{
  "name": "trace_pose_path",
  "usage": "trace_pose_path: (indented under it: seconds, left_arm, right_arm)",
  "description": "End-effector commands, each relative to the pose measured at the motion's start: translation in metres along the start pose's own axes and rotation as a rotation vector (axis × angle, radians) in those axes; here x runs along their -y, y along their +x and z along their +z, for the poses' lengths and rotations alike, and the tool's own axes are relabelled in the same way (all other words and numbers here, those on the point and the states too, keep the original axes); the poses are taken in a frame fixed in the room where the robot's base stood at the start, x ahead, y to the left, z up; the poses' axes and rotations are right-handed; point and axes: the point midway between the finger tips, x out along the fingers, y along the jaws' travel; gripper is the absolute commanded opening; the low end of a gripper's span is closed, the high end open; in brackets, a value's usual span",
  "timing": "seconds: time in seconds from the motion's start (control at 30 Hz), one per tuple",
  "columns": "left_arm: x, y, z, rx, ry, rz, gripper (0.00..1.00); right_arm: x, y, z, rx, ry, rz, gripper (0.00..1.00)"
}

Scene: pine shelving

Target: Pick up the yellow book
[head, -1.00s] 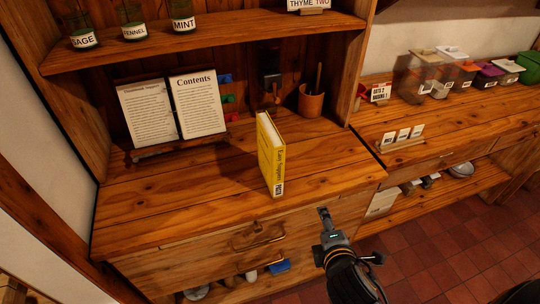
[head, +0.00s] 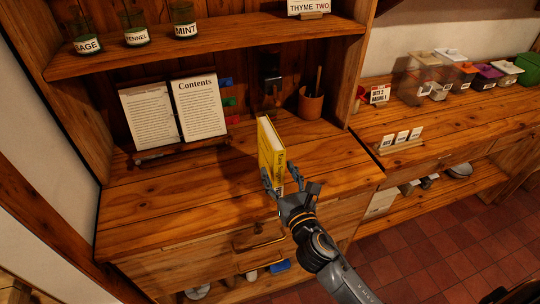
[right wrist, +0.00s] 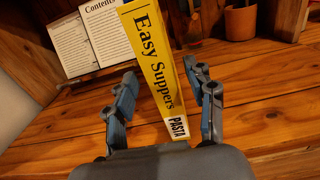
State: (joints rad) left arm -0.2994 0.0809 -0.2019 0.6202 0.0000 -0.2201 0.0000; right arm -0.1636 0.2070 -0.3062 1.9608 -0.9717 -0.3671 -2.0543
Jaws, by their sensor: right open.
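The yellow book (head: 270,150) stands upright on the wooden counter, its spine facing the front edge. In the right wrist view its spine (right wrist: 155,65) reads "Easy Suppers", with a white "PASTA" label at the bottom. My right gripper (head: 280,178) is open at the near end of the book. In the wrist view the two fingers (right wrist: 167,90) stand on either side of the lower spine, with a visible gap on the left; contact cannot be made out. In the head view the gripper hides the lower spine. My left gripper is not in view.
An open recipe book (head: 175,108) leans on a wooden stand behind left. A terracotta pot (head: 310,104) stands behind right. A shelf (head: 220,34) with labelled jars hangs above. The counter (head: 190,195) is clear left and right of the yellow book.

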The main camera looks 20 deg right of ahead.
Motion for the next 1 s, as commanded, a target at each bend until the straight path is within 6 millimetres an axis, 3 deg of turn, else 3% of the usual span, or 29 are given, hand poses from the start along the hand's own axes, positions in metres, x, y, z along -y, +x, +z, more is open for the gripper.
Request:
trace_pose_path:
  seconds: [0.23, 0.5, 0.8, 0.83, 1.0]
  left_arm:
    - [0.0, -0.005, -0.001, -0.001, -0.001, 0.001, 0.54]
    - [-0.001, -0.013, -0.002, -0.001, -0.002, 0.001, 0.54]
    - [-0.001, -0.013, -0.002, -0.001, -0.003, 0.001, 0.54]
    - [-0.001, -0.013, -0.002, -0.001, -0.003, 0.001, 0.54]
    - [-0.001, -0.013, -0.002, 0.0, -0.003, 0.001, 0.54]
  right_arm:
    - [0.001, 0.019, 0.0, 0.0, 0.004, -0.003, 0.55]
    - [0.001, 0.055, -0.003, 0.0, 0.004, -0.002, 0.55]
    - [0.001, 0.061, -0.004, -0.002, 0.003, -0.001, 0.55]
    - [0.001, 0.061, -0.004, -0.002, 0.003, -0.001, 0.53]
    - [0.001, 0.061, -0.004, -0.002, 0.003, -0.001, 0.18]
